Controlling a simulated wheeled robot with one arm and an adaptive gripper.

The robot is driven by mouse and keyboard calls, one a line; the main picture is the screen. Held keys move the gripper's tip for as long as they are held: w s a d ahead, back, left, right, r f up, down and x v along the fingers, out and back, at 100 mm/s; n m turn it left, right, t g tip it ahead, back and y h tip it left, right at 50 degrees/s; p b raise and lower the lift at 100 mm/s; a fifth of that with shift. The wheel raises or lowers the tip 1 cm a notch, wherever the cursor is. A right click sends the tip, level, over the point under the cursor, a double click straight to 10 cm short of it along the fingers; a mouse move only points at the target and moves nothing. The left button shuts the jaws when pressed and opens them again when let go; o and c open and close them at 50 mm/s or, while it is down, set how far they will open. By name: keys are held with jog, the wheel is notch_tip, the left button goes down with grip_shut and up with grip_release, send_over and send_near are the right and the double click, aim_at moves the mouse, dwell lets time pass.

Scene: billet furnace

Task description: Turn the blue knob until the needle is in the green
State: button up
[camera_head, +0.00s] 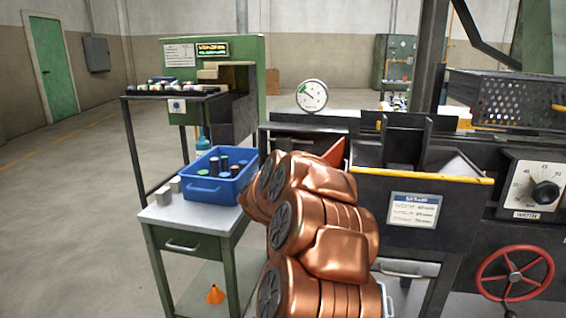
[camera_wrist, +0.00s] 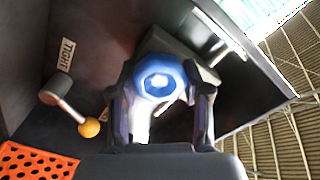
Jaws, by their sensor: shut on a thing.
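The blue knob (camera_wrist: 160,79) shows in the middle of the wrist view, round with a pale centre. My gripper (camera_wrist: 163,96) is around it, one dark finger on each side, shut on it. In the head view my copper arm hides both the gripper and the knob. A round white dial (camera_head: 312,95) stands on the bench at the back, in the middle of the head view. It has a dark needle and a small green patch. The dial is too small to tell whether the needle is in the green.
In the wrist view, a lever with a yellow ball (camera_wrist: 89,128) and an orange perforated plate (camera_wrist: 36,162) are left of my gripper. In the head view, a blue crate (camera_head: 212,187) stands left of my arm. A red handwheel (camera_head: 514,272) and a WIDTH dial (camera_head: 537,187) are right.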

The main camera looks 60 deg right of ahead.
jog(key=o, duration=1.2)
jog(key=shift+v, duration=6)
